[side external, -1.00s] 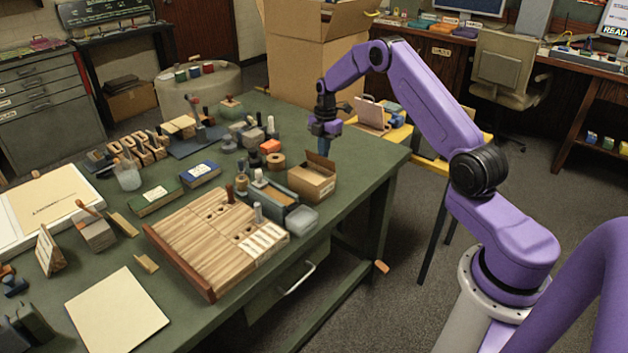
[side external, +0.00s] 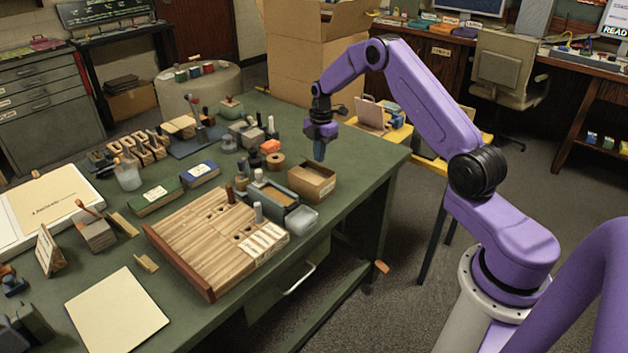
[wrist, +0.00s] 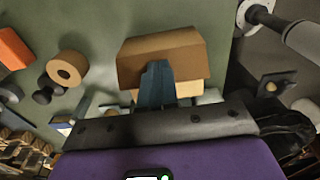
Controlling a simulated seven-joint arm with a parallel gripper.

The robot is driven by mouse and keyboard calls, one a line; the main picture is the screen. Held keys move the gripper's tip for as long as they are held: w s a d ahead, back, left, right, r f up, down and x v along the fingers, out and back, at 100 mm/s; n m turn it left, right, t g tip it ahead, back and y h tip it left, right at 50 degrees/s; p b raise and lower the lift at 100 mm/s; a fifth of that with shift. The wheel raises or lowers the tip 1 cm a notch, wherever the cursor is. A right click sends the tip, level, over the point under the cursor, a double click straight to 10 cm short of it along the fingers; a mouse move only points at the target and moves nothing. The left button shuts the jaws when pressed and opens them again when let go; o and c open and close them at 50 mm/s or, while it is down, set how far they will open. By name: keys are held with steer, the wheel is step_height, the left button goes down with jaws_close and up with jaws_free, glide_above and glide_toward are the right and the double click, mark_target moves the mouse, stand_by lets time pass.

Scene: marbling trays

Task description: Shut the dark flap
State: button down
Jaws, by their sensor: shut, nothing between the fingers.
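A small cardboard box (side external: 311,190) stands near the right edge of the green table; it also shows in the wrist view (wrist: 190,44). Its dark brown flap (side external: 312,174) appears to lie down over the top, roughly level. I cannot tell whether it is fully flush. My gripper (side external: 319,158) is shut and empty, pointing down just above and behind the box. In the wrist view my shut fingers (wrist: 157,68) overlap the box, hiding part of it. A paler strip of cardboard (wrist: 187,89) shows beside them. I cannot tell whether the fingers touch the box.
A grey-green tray (side external: 275,205) and a clear tub (side external: 301,219) stand close in front of the box. A tape roll (side external: 275,161) and an orange block (side external: 270,146) lie to its left. The table is clear to the box's right and behind it.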

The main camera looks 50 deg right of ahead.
steer(key=shift+a+f, duration=0.1)
steer(key=shift+a, duration=1.05)
stand_by(0.9)
steer(key=shift+d+r, duration=0.2)
steer(key=shift+r, duration=0.65)
steer(key=shift+d+r, duration=0.15)
steer(key=shift+r, duration=0.7)
steer(key=shift+d+r, duration=0.2)
steer(key=shift+r, duration=0.65)
